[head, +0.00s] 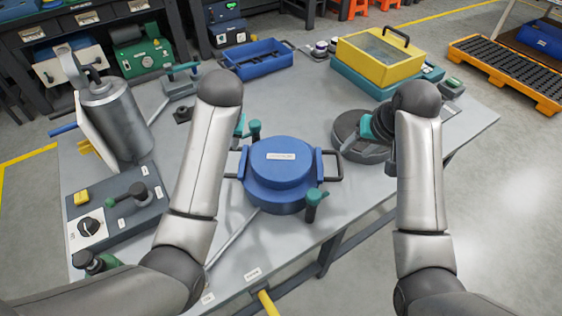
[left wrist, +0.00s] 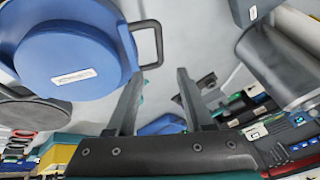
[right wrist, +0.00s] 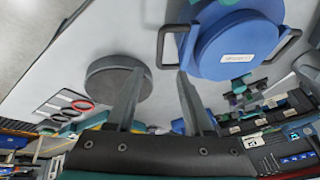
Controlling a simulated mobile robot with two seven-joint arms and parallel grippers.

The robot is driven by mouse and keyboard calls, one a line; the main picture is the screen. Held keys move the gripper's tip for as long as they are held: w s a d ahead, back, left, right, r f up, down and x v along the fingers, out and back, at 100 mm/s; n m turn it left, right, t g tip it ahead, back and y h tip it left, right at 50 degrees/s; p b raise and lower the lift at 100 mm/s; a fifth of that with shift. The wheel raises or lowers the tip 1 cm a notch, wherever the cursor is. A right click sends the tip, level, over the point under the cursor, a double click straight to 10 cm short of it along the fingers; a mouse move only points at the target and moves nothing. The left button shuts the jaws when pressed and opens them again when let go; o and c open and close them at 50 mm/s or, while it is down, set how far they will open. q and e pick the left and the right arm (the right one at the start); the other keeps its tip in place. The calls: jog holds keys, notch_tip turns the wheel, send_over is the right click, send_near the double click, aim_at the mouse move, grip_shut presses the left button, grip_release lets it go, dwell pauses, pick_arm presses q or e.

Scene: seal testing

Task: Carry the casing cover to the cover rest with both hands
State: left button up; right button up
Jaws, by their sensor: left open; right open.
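The casing cover (head: 281,160) is a blue round lid with a white label and a black handle on each side. It sits in the middle of the table and also shows in the left wrist view (left wrist: 70,48) and right wrist view (right wrist: 238,42). A round dark grey disc, seemingly the cover rest (head: 345,128), stands to its right, partly hidden by my right gripper (head: 376,132); it also shows in the right wrist view (right wrist: 112,92). My left gripper (left wrist: 160,75) is open and empty near a handle, largely hidden by my arm in the head view. My right gripper is open and empty.
Teal-handled clamps (head: 314,203) stand beside the cover. A grey cylinder (head: 116,118) and a control panel (head: 117,205) are on the left. A blue tray (head: 257,62) and a yellow box (head: 380,58) are at the back. The right front table area is clear.

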aim_at(340, 162)
pick_arm(q)
jog(key=x, duration=1)
jog(key=shift+a, duration=0.1)
pick_arm(e)
jog(key=x, duration=1)
pick_arm(q)
grip_shut()
pick_arm(e)
grip_shut()
pick_arm(q)
jog(key=shift+w, duration=0.1)
